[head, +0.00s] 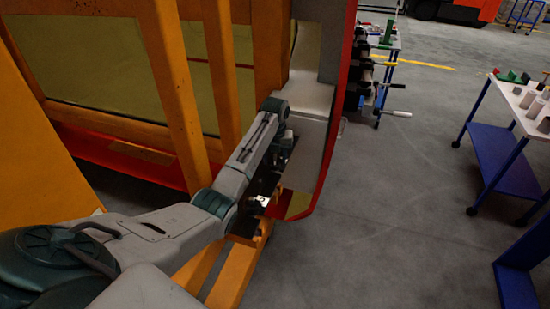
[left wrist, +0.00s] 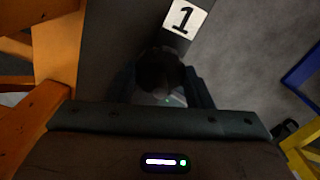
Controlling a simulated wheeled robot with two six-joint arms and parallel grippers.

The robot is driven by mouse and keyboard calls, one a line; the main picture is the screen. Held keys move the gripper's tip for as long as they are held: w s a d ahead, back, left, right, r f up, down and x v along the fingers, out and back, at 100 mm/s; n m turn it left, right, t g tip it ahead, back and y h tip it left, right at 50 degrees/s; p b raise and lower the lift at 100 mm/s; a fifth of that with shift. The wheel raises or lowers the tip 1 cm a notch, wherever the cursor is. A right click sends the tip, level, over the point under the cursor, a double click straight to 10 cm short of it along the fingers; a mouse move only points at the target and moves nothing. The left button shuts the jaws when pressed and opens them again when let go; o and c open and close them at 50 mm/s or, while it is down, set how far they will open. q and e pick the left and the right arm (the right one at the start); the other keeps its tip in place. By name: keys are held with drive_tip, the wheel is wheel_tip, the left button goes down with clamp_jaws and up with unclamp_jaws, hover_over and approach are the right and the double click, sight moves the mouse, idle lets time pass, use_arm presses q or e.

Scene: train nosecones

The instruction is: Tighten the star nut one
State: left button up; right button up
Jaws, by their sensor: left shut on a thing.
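The star nut one is a dark round knob (left wrist: 160,72) in the left wrist view, on a dark plate (left wrist: 112,45) beside a white label with a black 1 (left wrist: 184,18). My left gripper (left wrist: 160,88) has a finger on each side of the knob and is shut on it. In the head view my left gripper (head: 270,178) is low at the nosecone's lower edge, near the small white label (head: 262,200). The knob itself is hidden there by my wrist and the shadow. My right gripper is in neither view.
Orange frame posts (head: 180,90) stand close to my left arm. The nosecone with its red edge (head: 335,130) is just right of my wrist. A blue trolley (head: 505,155) with parts stands at the right. The grey floor between is clear.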

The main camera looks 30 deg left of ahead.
use_arm(q)
drive_tip(key=shift+f+m, duration=0.1)
drive_tip(key=shift+m, duration=0.5)
drive_tip(key=shift+s+m, duration=0.1)
drive_tip(key=shift+m, duration=0.2)
drive_tip(key=o, duration=1)
